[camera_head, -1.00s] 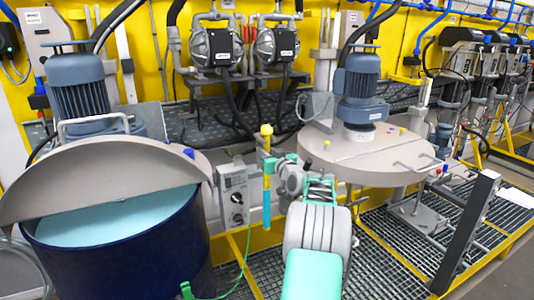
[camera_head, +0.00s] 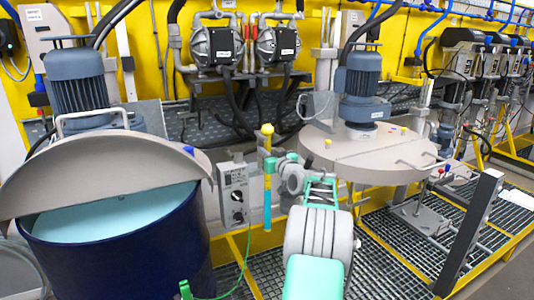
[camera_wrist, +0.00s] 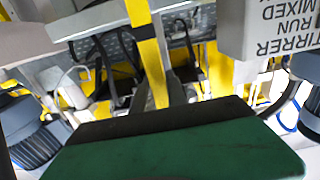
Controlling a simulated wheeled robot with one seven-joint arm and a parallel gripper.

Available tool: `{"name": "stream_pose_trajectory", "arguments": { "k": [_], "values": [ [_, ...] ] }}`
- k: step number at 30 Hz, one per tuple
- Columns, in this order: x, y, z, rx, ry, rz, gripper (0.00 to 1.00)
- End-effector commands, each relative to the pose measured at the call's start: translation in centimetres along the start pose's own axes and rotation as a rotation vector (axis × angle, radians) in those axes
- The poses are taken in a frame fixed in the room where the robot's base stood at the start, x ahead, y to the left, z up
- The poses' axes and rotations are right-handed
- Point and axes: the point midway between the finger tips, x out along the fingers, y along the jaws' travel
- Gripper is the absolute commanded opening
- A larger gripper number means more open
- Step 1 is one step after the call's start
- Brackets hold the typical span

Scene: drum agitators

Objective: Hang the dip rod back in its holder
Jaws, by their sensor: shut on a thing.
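The dip rod (camera_head: 267,205) is slim and upright, with a yellow ball on top, a yellow upper part and a blue-teal lower part. It stands between the open blue drum (camera_head: 120,255) and the lidded drum. My gripper (camera_head: 270,165), with teal fingers, is shut on the rod at its upper part. In the wrist view, the rod shows as a yellow bar (camera_wrist: 148,45) running up from the dark edge of my gripper, whose green part fills the bottom. My fingertips are largely hidden. I cannot make out the rod's holder for certain.
A grey control box (camera_head: 235,195) stands close left of the rod. The grey drum lid (camera_head: 365,155) with its motor (camera_head: 360,90) is to the right. A green cable (camera_head: 245,260) hangs below. A dark upright post (camera_head: 468,235) rises from the grating at the right.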

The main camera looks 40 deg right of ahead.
Motion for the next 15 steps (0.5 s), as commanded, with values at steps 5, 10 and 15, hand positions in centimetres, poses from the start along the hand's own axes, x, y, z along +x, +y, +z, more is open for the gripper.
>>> {"name": "stream_pose_trajectory", "arguments": {
  "k": [5,10,15],
  "values": [
    [0.0,-0.01,-0.08,-0.001,0.002,0.0,0.0],
    [0.0,-0.01,-0.08,-0.001,0.002,0.0,0.26],
    [0.0,0.0,-0.02,-0.001,0.001,0.0,0.4]
  ]
}}
